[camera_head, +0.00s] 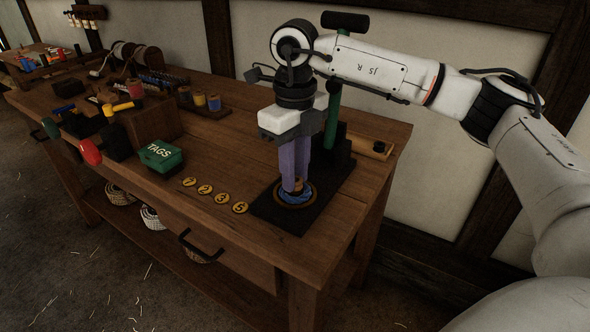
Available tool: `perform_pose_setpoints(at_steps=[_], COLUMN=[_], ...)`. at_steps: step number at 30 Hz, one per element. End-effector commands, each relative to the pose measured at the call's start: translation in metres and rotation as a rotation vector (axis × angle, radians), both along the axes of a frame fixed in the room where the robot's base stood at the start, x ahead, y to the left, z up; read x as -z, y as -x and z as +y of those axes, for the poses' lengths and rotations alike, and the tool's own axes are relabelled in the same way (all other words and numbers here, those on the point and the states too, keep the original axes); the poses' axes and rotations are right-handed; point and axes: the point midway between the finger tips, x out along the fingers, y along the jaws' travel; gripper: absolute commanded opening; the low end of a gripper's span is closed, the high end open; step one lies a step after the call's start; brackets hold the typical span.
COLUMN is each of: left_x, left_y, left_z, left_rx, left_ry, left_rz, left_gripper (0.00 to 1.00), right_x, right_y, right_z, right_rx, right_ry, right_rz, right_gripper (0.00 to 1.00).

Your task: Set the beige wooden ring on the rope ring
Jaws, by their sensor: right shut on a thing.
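My right gripper (295,184) reaches straight down over the dark board (272,212) at the right end of the bench. Its purple fingers are shut on a small beige-brown piece (298,186), which I take to be the beige wooden ring; the fingers hide most of it. Directly below lies a round blue piece with a tan rim, which looks like the rope ring (292,201). The held piece is over its middle; I cannot tell whether they touch. My left gripper is not in view.
A dark stand with a green post (333,112) rises close behind the gripper. Several numbered yellow discs (222,198) lie left of the board. A green TAGS box (162,155) and coloured mallets are farther left. Bare wood (230,150) lies between.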

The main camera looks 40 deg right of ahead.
Motion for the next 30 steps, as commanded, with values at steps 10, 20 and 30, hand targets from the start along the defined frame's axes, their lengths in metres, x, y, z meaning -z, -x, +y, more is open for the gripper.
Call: perform_pose_setpoints(at_steps=[10,20,30], left_x=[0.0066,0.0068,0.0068], left_y=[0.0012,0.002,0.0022], left_z=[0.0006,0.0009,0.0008], left_rx=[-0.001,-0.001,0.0], left_ry=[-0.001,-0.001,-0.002], left_rz=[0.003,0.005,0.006], left_gripper=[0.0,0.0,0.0], right_x=[0.0089,0.0087,0.0087], right_y=[-0.0002,-0.0001,0.0], right_z=[0.0,0.0,0.0], right_rx=[0.0,0.0,0.0], right_ry=[0.0,0.0,0.0], right_rz=[-0.001,-0.001,0.0], right_gripper=[0.01,0.42,0.43])
